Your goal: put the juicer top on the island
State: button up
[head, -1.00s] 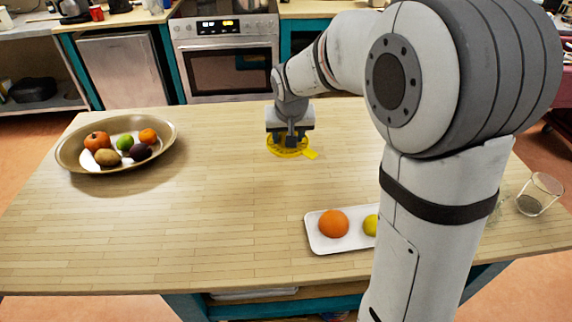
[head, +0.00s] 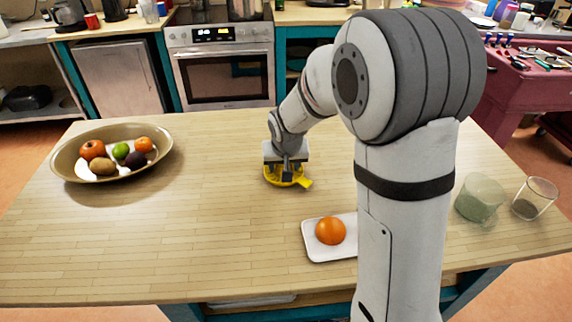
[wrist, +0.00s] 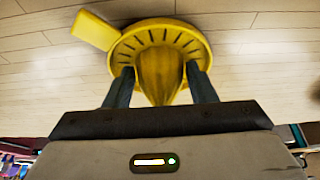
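The yellow juicer top (head: 281,183) has a round slotted dish, a flat side handle and a central cone. It is at the middle of the wooden island (head: 215,215). My gripper (head: 287,171) is over it. In the wrist view, the fingers of my gripper (wrist: 160,78) close on both sides of the cone of the juicer top (wrist: 160,42). The handle points to the upper left there. The juicer top is on or just above the island surface; I cannot tell if its underside touches.
A wide bowl of fruit (head: 64,167) stands at the left of the island. A white tray (head: 318,252) with an orange (head: 330,231) is nearer me, partly behind my arm. A greenish jug (head: 480,198) and a clear glass (head: 534,199) stand at the right. The middle left is clear.

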jog(key=o, duration=0.3)
jog(key=shift+o, duration=0.2)
jog(key=shift+r, duration=0.2)
jog(key=v, duration=1.1)
jog(key=s+d+g, duration=0.1)
jog(key=s+d, duration=0.3)
jog(key=s, duration=0.7)
jog(key=s+d, duration=0.5)
jog(key=s, duration=0.6)
jog(key=shift+d+f+g, duration=0.25)
jog(key=shift+f+g, duration=0.15)
jog(key=shift+f, duration=0.05)
jog(key=shift+s, duration=0.15)
